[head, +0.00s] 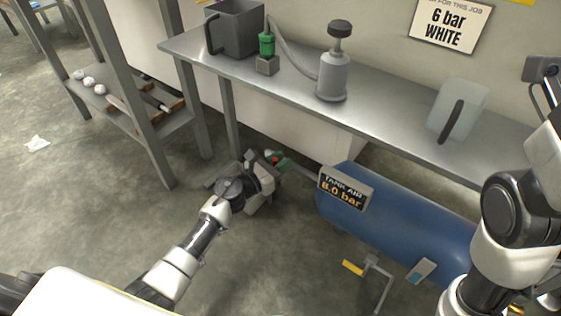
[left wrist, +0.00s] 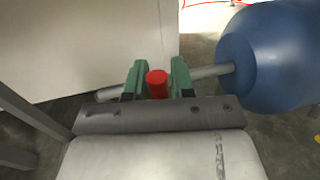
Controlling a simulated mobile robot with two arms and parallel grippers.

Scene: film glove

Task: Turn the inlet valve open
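The red valve handle (left wrist: 157,84) sits at a grey pipe (left wrist: 208,72) that runs into the end of the blue tank (left wrist: 270,55). It also shows small in the head view (head: 272,158). My left gripper (left wrist: 157,78) has one green-tipped finger on each side of the handle. The gaps are too small to tell whether the fingers press on it. In the head view my left gripper (head: 278,160) reaches low beside the tank (head: 400,220), partly hidden by its own wrist.
A shelf rack (head: 140,110) is at left. The floor at left is mostly clear.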

